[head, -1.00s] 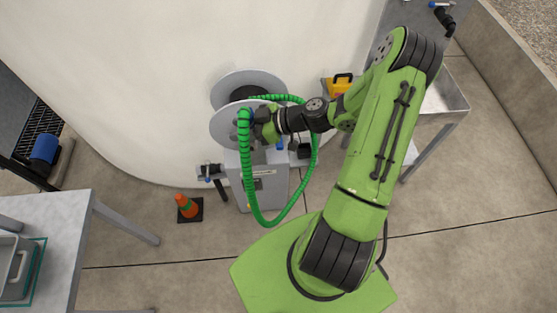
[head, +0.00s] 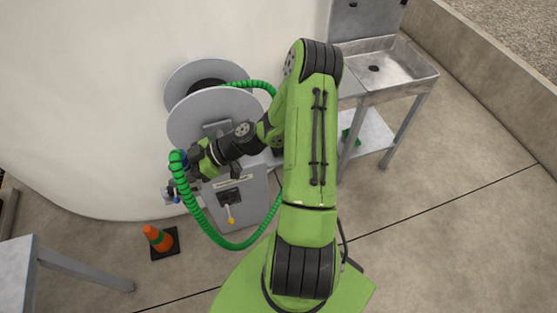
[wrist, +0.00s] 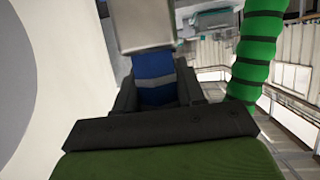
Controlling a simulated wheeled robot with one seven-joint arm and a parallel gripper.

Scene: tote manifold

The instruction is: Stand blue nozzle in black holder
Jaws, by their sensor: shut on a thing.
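My gripper (head: 193,167) is shut on the blue nozzle, at the lower left of the hose reel. The blue nozzle (wrist: 154,80), with a grey band, sits between the dark fingers in the wrist view. In the head view only a little blue shows beside the fingers and the hose end. The green hose (head: 207,225) hangs in a loop from the gripper past the cabinet's front and back up behind my arm. A black fitting (head: 222,197) with a yellow-tipped lever is on the cabinet front; I cannot tell if it is the black holder.
A grey reel (head: 215,118) stands above a grey cabinet (head: 245,205) by a curved white wall. A steel sink (head: 405,68) stands at upper right. The floor at right is clear.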

